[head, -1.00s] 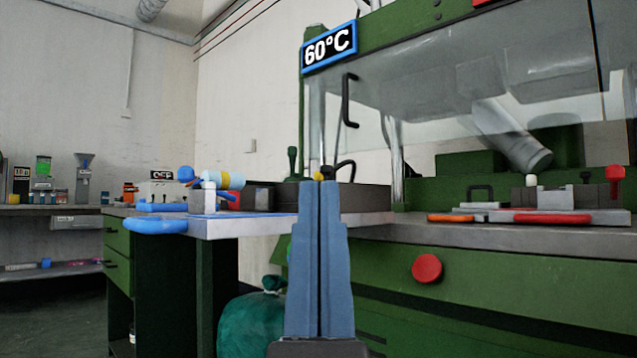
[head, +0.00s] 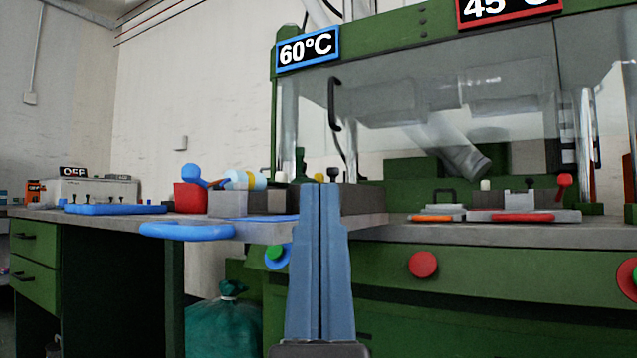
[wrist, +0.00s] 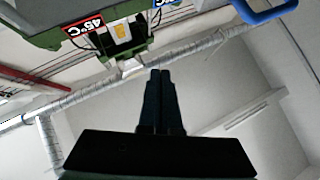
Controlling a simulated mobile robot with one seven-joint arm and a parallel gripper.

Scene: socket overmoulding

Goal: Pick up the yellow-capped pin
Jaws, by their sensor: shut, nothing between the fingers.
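A small yellow cap (head: 320,178) shows just above my gripper's tips in the head view, beside a black knob (head: 333,173). The pin's body below the cap is hidden behind my gripper. My gripper (head: 321,185) stands in the middle of the head view with its blue fingers shut together and empty. The cap appears behind the fingertips, and I cannot tell how far. In the wrist view my gripper (wrist: 160,72) is also shut, against the ceiling and pipes; no pin shows there.
A grey worktop with a blue-handled plate (head: 187,231) is at left, with a red container (head: 190,197). The green press with its 60°C sign (head: 307,48) stands behind. A red-handled mould (head: 523,217) lies at right. A green bag (head: 226,320) is below the bench.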

